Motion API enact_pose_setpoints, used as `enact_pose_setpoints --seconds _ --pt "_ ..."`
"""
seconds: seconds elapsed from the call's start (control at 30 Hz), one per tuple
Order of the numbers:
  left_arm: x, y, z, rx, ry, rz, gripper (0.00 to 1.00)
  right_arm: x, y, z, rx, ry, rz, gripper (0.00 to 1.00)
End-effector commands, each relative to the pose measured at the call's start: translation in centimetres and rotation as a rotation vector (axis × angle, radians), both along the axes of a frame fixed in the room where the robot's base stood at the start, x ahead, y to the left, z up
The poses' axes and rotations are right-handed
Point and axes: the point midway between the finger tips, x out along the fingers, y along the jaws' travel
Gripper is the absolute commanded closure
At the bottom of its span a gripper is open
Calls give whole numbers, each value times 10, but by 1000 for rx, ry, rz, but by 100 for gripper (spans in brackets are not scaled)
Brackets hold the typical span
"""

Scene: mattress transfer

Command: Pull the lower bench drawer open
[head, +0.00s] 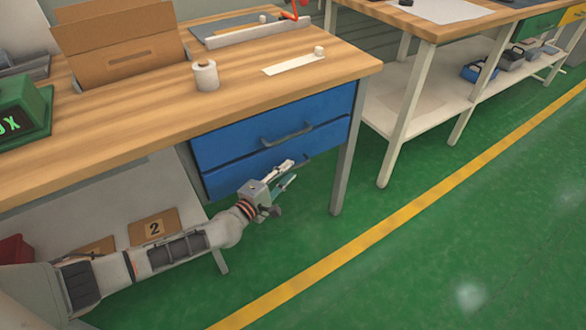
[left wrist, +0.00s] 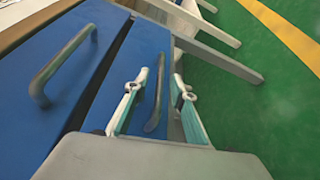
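The blue lower bench drawer (head: 225,182) sits under the blue upper drawer (head: 225,142), and its front looks about flush with it. My left gripper (head: 287,174) is in front of the lower drawer's right half, and it also shows in the left wrist view (left wrist: 158,100). Its two teal-padded fingers are apart. In the left wrist view the grey lower handle (left wrist: 156,104) shows between the fingers; I cannot tell whether either finger touches it. In the head view the gripper hides most of this handle. My right gripper is in neither view.
The upper drawer's handle (head: 287,135) is just above my gripper. A bench leg (head: 347,150) stands right of the drawers. The green floor (head: 400,240) in front is clear.

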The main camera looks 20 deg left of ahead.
Motion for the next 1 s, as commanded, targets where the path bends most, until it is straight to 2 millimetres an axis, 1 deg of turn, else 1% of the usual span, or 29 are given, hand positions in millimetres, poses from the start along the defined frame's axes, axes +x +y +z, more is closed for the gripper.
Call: enact_pose_setpoints --seconds 0.03,0.23,0.57,0.6,0.67,1.0 --pt "5 -2 -5 0 5 -1 75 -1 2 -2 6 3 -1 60" --pt "20 -6 -4 1 2 0 75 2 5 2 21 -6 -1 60" --pt "23 -7 -2 2 -1 0 75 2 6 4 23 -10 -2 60" --pt "23 -7 -2 2 -1 0 86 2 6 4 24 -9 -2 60" --pt "23 -7 -2 2 -1 0 100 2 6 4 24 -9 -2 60" --pt "21 -9 -1 1 -1 -1 100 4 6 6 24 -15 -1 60"
